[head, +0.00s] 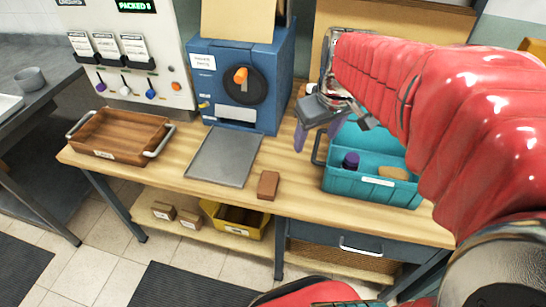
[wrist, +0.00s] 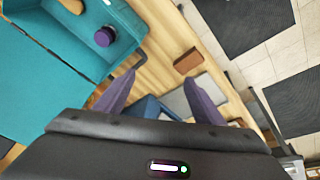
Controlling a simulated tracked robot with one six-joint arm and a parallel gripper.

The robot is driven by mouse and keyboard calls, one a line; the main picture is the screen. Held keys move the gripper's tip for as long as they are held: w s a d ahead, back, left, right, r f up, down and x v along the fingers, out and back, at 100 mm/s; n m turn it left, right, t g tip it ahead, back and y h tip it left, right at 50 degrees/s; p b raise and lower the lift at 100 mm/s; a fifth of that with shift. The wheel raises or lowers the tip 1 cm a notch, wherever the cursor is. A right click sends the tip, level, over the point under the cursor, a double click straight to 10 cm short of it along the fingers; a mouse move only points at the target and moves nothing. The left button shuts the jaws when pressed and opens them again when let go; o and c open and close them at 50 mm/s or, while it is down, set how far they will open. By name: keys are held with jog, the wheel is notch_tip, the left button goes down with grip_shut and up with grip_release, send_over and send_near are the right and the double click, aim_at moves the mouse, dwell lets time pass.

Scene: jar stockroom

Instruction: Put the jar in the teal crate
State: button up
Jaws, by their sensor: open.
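The teal crate (head: 372,187) stands on the right part of the wooden bench, and it fills the upper left of the wrist view (wrist: 45,75). A jar with a dark purple lid (head: 351,159) is inside the crate, at its left end in the head view; its lid also shows in the wrist view (wrist: 104,37). Its lower part is hidden. My gripper (head: 318,133) is above the bench by the crate's left end, apart from the jar. Its two purple fingers are spread with nothing between them in the wrist view (wrist: 160,82).
A tan item (head: 395,173) also lies in the crate. A small brown block (head: 268,185) lies near the bench's front edge, beside a grey plate (head: 222,157). A blue machine (head: 240,80) stands behind, and a wooden tray (head: 118,135) is at the left.

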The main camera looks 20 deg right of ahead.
jog(key=s+a+m+t, duration=0.1)
jog(key=s+a+t, duration=0.1)
jog(key=s+a, duration=0.8)
jog(key=shift+s+a+r+y, duration=0.3)
jog(key=shift+s+a+r, duration=0.1)
jog(key=shift+a, duration=0.75)
jog(key=shift+d, duration=0.1)
